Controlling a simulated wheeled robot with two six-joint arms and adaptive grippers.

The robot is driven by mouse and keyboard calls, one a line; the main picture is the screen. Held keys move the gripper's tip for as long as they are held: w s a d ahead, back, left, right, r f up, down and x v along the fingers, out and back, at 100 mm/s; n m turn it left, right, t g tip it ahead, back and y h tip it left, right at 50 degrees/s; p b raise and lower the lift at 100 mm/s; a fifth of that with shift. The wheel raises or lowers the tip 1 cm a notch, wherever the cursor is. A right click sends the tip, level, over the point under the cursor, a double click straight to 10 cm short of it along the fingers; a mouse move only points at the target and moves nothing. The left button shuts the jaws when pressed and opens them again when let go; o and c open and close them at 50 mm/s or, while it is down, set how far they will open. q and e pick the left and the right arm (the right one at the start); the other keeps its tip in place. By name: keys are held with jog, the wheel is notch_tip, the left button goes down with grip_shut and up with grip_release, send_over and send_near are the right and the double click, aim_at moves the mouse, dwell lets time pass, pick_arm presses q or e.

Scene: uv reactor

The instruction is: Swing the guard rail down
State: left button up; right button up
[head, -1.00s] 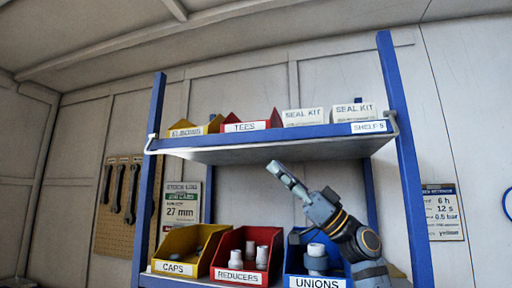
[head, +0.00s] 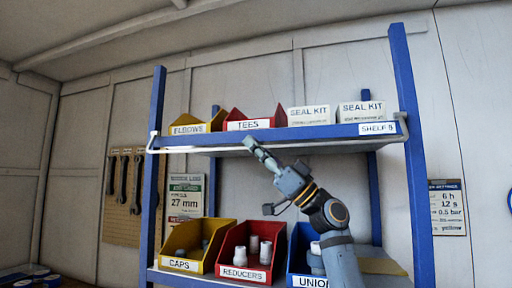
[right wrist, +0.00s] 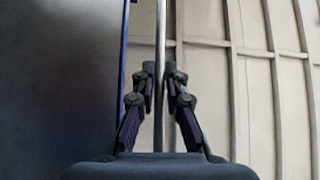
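The guard rail (head: 180,150) is a thin pale bar along the front of the upper shelf (head: 330,141), with bent ends at both blue posts. In the right wrist view the rail (right wrist: 160,40) runs as an upright bar between the fingers. My right gripper (head: 254,147) is at the shelf's front lower edge, close to the middle of the rail. In the wrist view its fingertips (right wrist: 160,72) stand on either side of the bar with little space around it. Whether they press on it is unclear. My left gripper is out of view.
Elbows (head: 189,125), tees (head: 250,121) and two seal kit boxes (head: 310,115) stand on the upper shelf. Caps (head: 183,264), reducers (head: 241,273) and unions (head: 307,281) bins stand below. Blue posts (head: 415,165) flank the rack. A pegboard with wrenches (head: 123,230) hangs left.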

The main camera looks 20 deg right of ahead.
grip_shut()
jog(key=shift+s+r+m+t, duration=0.1)
jog(key=shift+m+t, duration=0.3)
jog(key=shift+m, duration=0.1)
notch_tip(320, 180, up, 7)
jog(key=s+a+m+t+h+p, duration=0.1)
jog(key=m+t+h+p, duration=0.2)
jog(key=m+h+p, duration=0.6)
jog(key=s+m+t+h+p, duration=0.1)
jog(key=m+t+h+p, duration=0.3)
jog(key=m+h+p, duration=0.6)
jog(key=shift+s+a+r+m+p, duration=0.3)
jog(key=shift+m+p, duration=0.95)
jog(key=shift+m, duration=2.75)
jog(key=shift+a+f, duration=0.1)
